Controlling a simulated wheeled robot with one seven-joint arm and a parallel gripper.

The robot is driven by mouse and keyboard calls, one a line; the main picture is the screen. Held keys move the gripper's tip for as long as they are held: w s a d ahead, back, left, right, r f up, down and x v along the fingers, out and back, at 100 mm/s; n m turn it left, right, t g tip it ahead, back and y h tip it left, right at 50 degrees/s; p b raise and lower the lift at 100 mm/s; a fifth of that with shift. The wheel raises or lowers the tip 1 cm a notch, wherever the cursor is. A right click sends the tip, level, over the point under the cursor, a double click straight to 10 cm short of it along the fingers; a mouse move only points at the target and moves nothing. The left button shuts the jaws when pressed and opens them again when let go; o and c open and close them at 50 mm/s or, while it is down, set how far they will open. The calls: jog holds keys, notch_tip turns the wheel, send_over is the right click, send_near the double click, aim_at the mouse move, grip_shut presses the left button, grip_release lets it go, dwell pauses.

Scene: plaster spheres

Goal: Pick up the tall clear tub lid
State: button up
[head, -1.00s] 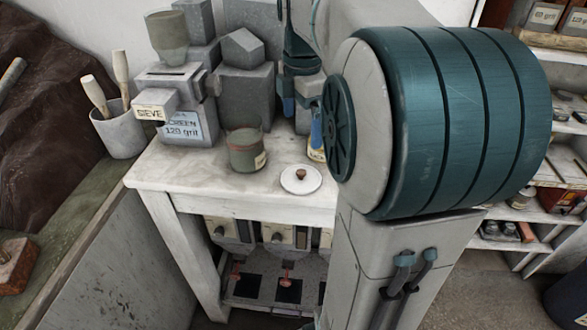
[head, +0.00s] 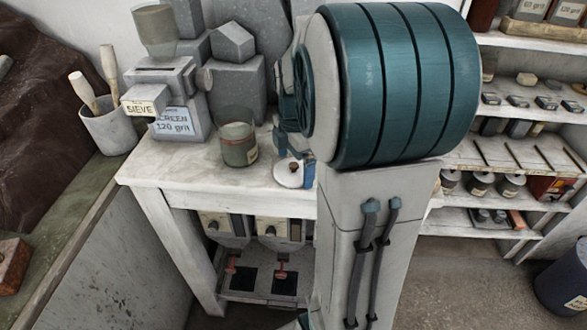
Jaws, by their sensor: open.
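The lid (head: 285,179) is a flat white disc with a small brown knob. It lies on the white-topped table, close to its front edge. A tall clear tub (head: 238,145) with greenish-grey contents and a pale label stands just behind and left of the lid. My gripper (head: 295,162) is open, low over the lid around the height of its knob. Its blue finger covers the lid's right side. My large teal arm joint hides much of the gripper, and I cannot tell whether the fingers touch the knob.
A grey sieve machine (head: 180,115) and grey plaster blocks (head: 234,75) fill the back of the table (head: 165,170). A pot with wooden-handled tools (head: 108,130) stands at left. Shelves (head: 500,155) with jars are at right. The table's front left is bare.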

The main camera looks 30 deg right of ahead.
jog(key=shift+f, duration=0.25)
jog(key=c, duration=0.8)
jog(key=shift+r, duration=0.15)
